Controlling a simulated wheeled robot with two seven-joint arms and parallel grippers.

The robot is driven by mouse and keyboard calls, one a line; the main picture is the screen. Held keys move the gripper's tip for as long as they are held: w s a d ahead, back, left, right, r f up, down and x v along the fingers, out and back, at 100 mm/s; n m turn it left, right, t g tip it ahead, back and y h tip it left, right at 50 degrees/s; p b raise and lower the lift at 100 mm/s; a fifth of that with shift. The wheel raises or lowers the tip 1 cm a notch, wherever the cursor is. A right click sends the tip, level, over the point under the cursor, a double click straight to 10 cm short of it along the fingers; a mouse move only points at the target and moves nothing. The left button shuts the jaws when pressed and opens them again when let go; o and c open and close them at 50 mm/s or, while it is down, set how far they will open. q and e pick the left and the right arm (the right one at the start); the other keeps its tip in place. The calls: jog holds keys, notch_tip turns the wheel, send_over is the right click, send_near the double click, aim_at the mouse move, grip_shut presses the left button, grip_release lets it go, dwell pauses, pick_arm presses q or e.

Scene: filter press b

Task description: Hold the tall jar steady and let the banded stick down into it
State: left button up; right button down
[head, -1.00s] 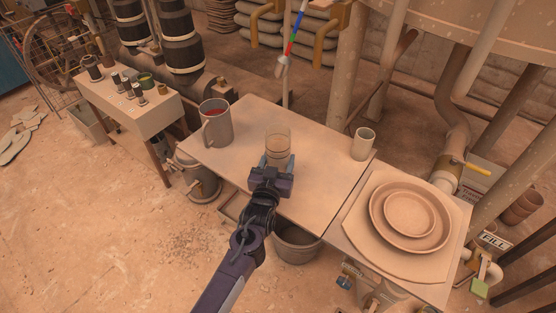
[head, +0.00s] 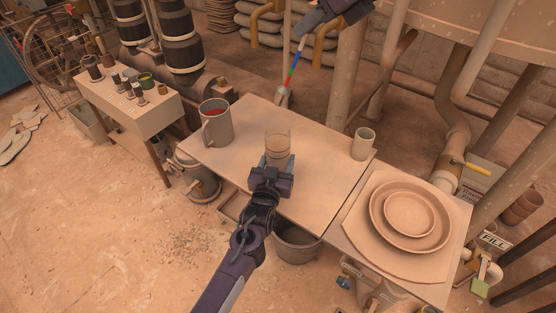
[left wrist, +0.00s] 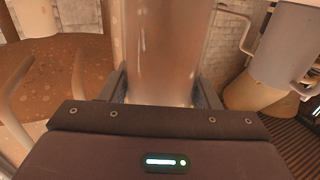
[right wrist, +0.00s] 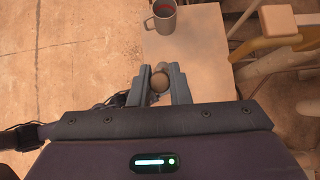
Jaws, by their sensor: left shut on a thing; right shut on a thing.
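The tall jar (head: 278,144) is clear glass and stands upright on the table. My left gripper (head: 273,172) is shut on it from the near side; the left wrist view shows the glass (left wrist: 160,50) between both fingers.
On the table (head: 310,190), a grey mug (head: 216,128) with red contents stands left of the jar and a beige cup (head: 363,144) right of it. Round plates (head: 410,215) lie on the right-hand surface. A side table (head: 130,100) with small pots stands left.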

jog(key=shift+f, duration=1.85)
jog(key=c, duration=1.3)
grip_release()
jog(key=v, duration=1.2)
